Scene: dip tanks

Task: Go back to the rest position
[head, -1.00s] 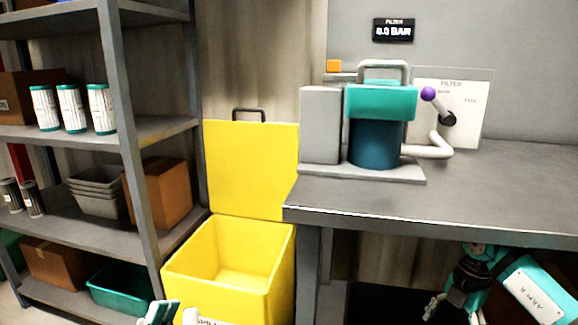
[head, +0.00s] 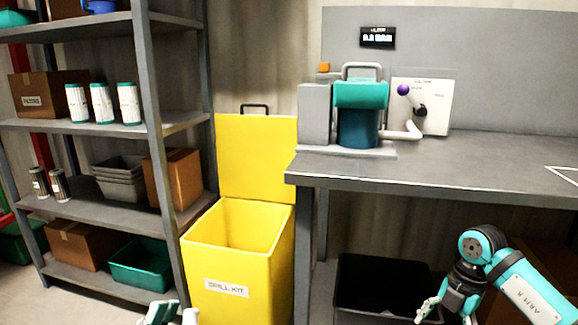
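My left gripper (head: 174,315) shows only as teal and white tips at the bottom edge, in front of the yellow bin; the rest is cut off, and I cannot tell how far apart its fingers are. My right arm (head: 520,285), teal and marked ARM A, comes in at the lower right. Its gripper (head: 445,313) points down, with its fingers apart and nothing seen between them. It shows in front of the black bin below the bench. The lower part of this gripper is cut off by the frame.
A grey bench (head: 450,170) stands at the right with a teal filter unit (head: 360,95) and a purple-knobbed lever (head: 404,90). The open yellow spill kit bin (head: 225,288) stands beside grey shelving (head: 100,130). A black bin (head: 385,290) sits under the bench.

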